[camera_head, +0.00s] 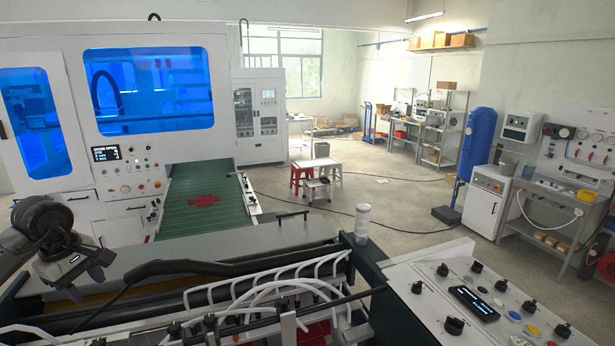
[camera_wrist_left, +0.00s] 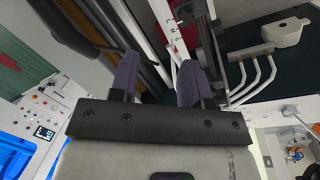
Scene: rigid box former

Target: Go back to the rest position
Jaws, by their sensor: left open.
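My left gripper (camera_head: 86,283) is at the left edge of the head view, over the near left part of the machine. Its purple fingers stand apart with nothing between them. In the left wrist view the open fingers (camera_wrist_left: 159,68) point toward dark rails and a white bar of the machine. I cannot tell how close the fingertips are to these parts. My right gripper is not in view.
A green conveyor (camera_head: 190,215) carries a red flat piece (camera_head: 204,200) beside the white machine cabinet (camera_head: 150,135). White hoses (camera_head: 270,290) and a black bar cross the near machine. A control panel (camera_head: 475,300) is at the near right. Open floor lies beyond.

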